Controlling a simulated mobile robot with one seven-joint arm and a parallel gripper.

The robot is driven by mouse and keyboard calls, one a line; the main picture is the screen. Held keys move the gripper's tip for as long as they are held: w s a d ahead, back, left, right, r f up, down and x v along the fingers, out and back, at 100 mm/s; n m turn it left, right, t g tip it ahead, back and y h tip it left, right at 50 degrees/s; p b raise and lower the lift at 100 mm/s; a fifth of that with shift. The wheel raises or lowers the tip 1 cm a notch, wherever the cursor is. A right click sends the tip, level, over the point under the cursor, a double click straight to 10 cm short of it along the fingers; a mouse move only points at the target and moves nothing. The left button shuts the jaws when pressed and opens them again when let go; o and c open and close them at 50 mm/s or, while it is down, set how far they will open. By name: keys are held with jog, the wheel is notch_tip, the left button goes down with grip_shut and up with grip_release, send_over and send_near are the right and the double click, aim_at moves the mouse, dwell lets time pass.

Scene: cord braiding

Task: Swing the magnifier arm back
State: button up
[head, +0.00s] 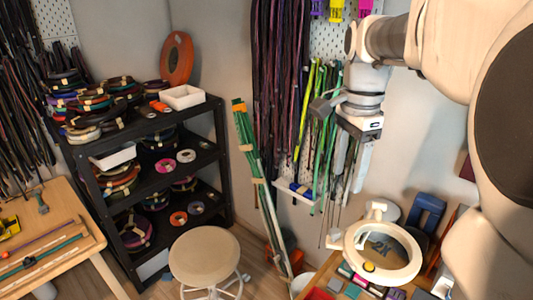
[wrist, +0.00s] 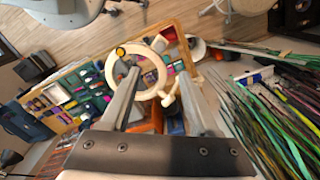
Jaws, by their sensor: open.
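The magnifier (head: 352,243) is a cream-white ring with a lens, at the lower right of the head view over the edge of a wooden bench. Its short pale arm (head: 377,210) shows behind the ring. In the wrist view the magnifier ring (wrist: 162,78) lies beyond my fingers, partly covered by the left one, with a pale joint at its lower right. My gripper (head: 347,188) points down, above and slightly left of the magnifier in the head view. In the wrist view my gripper (wrist: 158,74) is open with nothing between its fingers. It appears apart from the magnifier.
The bench (head: 322,274) carries small coloured blocks and blue holders (head: 426,212). Hanging cords (head: 280,90) and a pegboard are behind my gripper. A black shelf (head: 225,190) with coiled cords stands left. A round stool (head: 204,256) stands on the floor in front of it.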

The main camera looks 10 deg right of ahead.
aim_at(335, 230)
notch_tip(335, 230, down, 15)
dwell(0.3)
grip_shut()
dwell(0.3)
jog(key=shift+r, duration=0.1)
dwell(1.0)
